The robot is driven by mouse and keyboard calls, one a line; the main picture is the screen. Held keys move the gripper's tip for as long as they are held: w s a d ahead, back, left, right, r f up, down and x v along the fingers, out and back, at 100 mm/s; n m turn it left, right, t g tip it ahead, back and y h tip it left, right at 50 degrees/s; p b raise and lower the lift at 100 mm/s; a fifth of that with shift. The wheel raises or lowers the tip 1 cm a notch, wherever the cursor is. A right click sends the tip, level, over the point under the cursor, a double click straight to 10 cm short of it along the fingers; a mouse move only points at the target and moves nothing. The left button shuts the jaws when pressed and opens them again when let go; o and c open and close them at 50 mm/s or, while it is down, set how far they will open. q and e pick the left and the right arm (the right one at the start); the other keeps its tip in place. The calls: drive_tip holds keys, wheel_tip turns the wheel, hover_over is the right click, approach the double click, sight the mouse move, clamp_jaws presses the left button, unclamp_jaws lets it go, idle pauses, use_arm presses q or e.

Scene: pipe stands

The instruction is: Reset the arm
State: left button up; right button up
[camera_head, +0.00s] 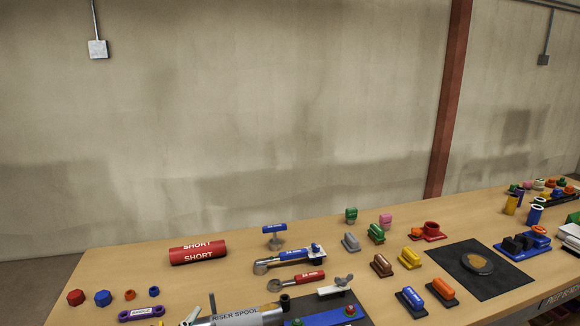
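Neither of my grippers nor my arms can be made out in the head view. The wooden table (130,271) runs across the lower part of the picture. A grey cylinder marked RISER SPOOL (236,318) lies at the bottom edge and is partly cut off. A red cylinder marked SHORT (198,253) lies at the back left. A blue-handled tool (290,256) and a red-handled tool (297,280) lie near the middle.
Red and blue caps (76,298) sit at the left. Several coloured blocks on bases (381,265) stand right of the middle. More parts crowd the right end. A plain wall stands behind the table.

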use_arm(q)
drive_tip(key=s+a+f+n+g, duration=0.3)
drive_tip(key=s+f+g, duration=0.3)
drive_tip(key=s+f, duration=0.55)
drive_tip(key=s+a+f+n+g, duration=0.25)
drive_tip(key=s+f+g, duration=0.5)
drive_tip(key=s, duration=0.65)
wheel_tip(320, 180, down, 29)
drive_tip(key=s+b, duration=0.1)
drive_tip(key=s, duration=0.1)
drive_tip(key=s+a+f+g+b, duration=0.1)
drive_tip(key=s+a+f, duration=0.2)
drive_tip(key=s+f, duration=1.3)
drive_tip(key=shift+s+f+y, duration=0.35)
drive_tip(key=shift+s+y, duration=0.05)
drive_tip(key=shift+s, duration=0.1)
